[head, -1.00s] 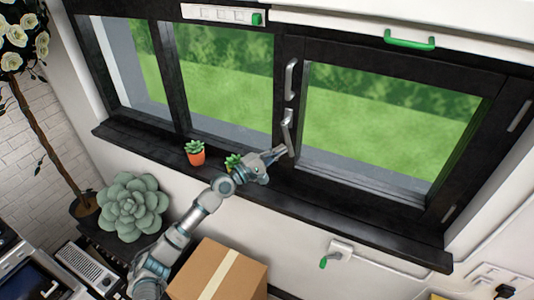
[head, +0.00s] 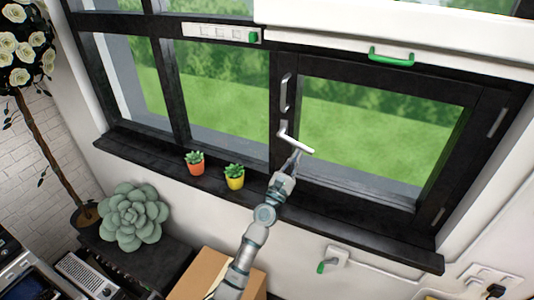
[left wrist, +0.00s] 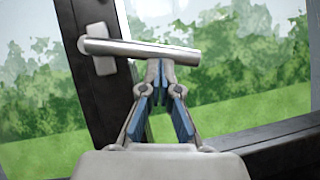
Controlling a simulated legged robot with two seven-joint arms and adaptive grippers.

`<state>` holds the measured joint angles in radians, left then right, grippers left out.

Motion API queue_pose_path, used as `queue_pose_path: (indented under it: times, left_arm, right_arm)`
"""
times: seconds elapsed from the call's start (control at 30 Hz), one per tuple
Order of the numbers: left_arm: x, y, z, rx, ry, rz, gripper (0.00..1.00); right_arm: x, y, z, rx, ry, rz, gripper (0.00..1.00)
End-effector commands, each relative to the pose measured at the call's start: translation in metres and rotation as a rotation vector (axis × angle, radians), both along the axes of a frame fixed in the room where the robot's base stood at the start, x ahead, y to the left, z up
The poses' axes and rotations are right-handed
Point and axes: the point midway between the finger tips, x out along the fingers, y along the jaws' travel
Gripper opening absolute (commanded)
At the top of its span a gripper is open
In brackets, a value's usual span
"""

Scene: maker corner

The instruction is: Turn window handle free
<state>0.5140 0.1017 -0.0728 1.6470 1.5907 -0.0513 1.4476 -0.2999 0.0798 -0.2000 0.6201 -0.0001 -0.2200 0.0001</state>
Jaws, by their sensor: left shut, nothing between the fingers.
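The window handle (head: 296,142) is a silver lever on the dark middle post. It now points right and slightly down in the head view. In the left wrist view the handle (left wrist: 140,49) lies almost level across the post, its base plate at the left. My left gripper (head: 298,153) is just below the lever, to the right of its base. In the left wrist view its fingertips (left wrist: 158,66) are together with nothing between them, at the bar's lower edge. They seem to touch the bar, but I cannot be sure. My right gripper is not in view.
A second silver handle (head: 286,92) sits upright above on the post. Two small potted succulents, orange (head: 196,165) and yellow (head: 234,178), stand on the dark sill (head: 350,226) left of my arm. A cardboard box (head: 192,278) is below. The wall holds a green-levered fitting (head: 327,262).

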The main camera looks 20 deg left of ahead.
Motion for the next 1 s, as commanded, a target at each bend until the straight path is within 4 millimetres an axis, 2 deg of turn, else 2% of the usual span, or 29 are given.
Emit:
queue_pose_path:
  times: [0.4,1.0]
  left_arm:
    - [0.000,-0.011,0.019,-0.244,-0.001,-0.001,0.00]
    - [0.000,-0.012,0.023,-0.298,-0.001,-0.001,0.00]
  right_arm:
    - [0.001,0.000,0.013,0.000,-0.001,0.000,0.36]
    - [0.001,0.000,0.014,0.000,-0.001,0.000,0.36]
